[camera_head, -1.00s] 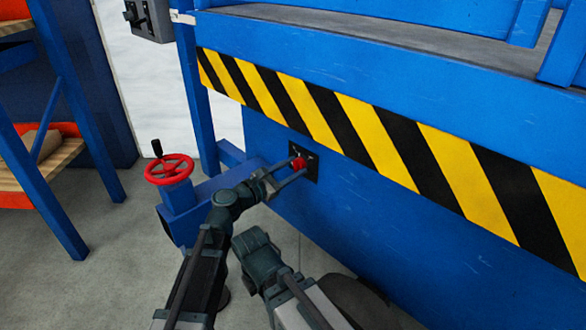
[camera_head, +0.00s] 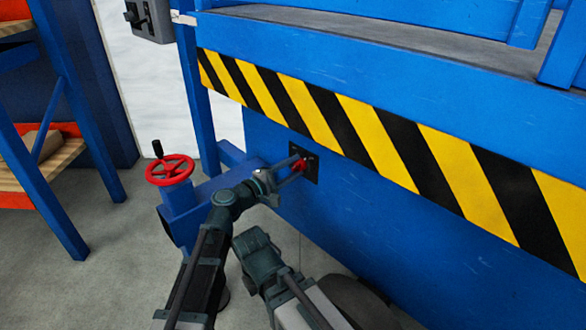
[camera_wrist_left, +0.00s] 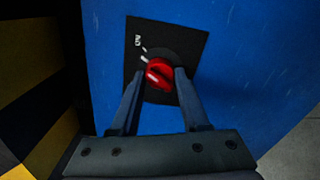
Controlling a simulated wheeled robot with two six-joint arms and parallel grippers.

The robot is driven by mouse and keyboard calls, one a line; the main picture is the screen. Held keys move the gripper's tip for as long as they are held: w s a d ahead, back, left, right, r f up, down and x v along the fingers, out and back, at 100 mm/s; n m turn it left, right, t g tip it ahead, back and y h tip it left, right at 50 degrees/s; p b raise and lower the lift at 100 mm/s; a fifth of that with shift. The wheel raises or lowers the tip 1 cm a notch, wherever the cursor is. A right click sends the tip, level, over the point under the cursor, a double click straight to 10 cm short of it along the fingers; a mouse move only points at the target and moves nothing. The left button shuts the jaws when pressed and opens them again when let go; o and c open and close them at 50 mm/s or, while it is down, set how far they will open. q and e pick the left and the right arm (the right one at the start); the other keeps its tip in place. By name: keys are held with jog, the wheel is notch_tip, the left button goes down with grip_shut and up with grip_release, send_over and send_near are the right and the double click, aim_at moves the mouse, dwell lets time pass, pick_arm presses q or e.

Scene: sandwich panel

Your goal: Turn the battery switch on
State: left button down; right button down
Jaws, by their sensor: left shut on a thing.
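The battery switch is a red knob (camera_head: 300,166) on a black square plate (camera_head: 314,168) on the blue panel, below the striped band. My left gripper (camera_head: 297,167) is shut on the knob. In the left wrist view the left gripper's fingers (camera_wrist_left: 160,78) stand on either side of the red knob (camera_wrist_left: 159,71), which has a pale line on its face. The black plate (camera_wrist_left: 189,42) shows a small white label and white marks above the knob. The other arm is at the lower middle of the head view; its jaws do not show.
A red handwheel (camera_head: 170,169) on a blue post stands left of my left arm. A yellow and black band (camera_head: 380,135) runs above the switch. A blue rack (camera_head: 52,150) stands at the left. A grey box (camera_head: 149,20) is at the top left.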

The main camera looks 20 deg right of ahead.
pick_arm(q)
jog(key=shift+m, duration=1.5)
jog(key=shift+c, duration=2)
grip_release()
jog(key=v, duration=1.4)
